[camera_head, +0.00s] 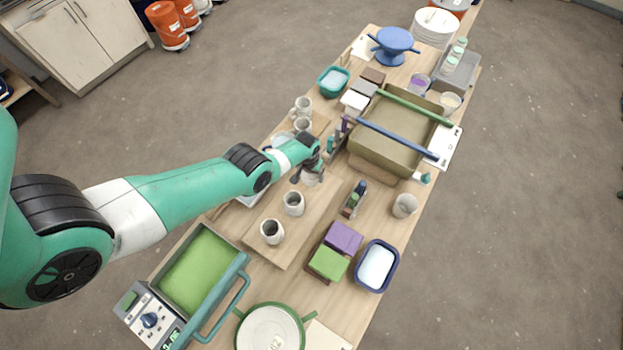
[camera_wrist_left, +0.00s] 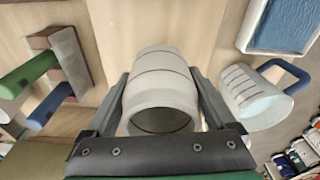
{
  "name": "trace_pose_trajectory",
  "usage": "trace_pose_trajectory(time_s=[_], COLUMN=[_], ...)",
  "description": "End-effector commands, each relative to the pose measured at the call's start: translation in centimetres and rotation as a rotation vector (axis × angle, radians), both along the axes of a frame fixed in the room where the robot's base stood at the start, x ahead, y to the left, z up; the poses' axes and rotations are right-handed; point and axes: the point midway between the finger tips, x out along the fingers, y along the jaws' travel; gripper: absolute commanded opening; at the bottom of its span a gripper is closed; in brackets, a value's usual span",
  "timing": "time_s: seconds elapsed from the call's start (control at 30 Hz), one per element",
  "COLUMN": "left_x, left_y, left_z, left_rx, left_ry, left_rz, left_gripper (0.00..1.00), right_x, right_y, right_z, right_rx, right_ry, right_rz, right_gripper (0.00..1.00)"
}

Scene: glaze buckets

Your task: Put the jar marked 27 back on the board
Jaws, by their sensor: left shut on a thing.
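My left gripper (camera_head: 308,174) is shut on a pale grey-white jar (camera_head: 312,180), over the far end of a light wooden board (camera_head: 294,240). In the left wrist view the gripper (camera_wrist_left: 162,112) has one finger on each side of this jar (camera_wrist_left: 160,85), which has thin dark rings. I cannot tell whether its base touches the board. No number is readable on it. Two similar jars stand on the board, one in the middle (camera_head: 293,204) and one at the near end (camera_head: 271,232). My right gripper is not in view.
Two pale mugs (camera_head: 303,105) stand beyond my gripper. A large olive tray (camera_head: 392,135) with blue and green bars is to the right. A clear cup (camera_head: 405,205), purple block (camera_head: 344,238), blue-rimmed tub (camera_head: 377,266) and green tray (camera_head: 200,270) crowd the table.

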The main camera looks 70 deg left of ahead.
Motion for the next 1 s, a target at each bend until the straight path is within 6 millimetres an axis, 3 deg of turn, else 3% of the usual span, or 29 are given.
trace_pose_trajectory(time_s=[0.07,0.3,0.7,0.73,0.8,1.0], left_x=[0.1,0.1,0.1,0.0,0.0,0.0], left_y=[0.1,0.0,0.0,0.0,0.0,0.0], left_z=[0.0,-3.7,-3.9,-3.8,-3.8,-3.7], left_rx=[0.002,0.001,0.001,0.001,0.001,0.001], left_ry=[-0.002,-0.001,-0.001,-0.001,-0.001,-0.001], left_rz=[0.000,0.000,0.000,0.000,0.000,0.000], left_gripper=[0.10,0.10,0.10,0.93,1.00,1.00], right_x=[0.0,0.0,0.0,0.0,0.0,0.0], right_y=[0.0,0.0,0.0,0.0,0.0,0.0], right_z=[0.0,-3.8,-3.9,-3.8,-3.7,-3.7], right_rx=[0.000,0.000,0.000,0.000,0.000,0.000], right_ry=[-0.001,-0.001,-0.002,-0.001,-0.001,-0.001], right_rz=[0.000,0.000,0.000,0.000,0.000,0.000], right_gripper=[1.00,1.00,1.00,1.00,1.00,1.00])
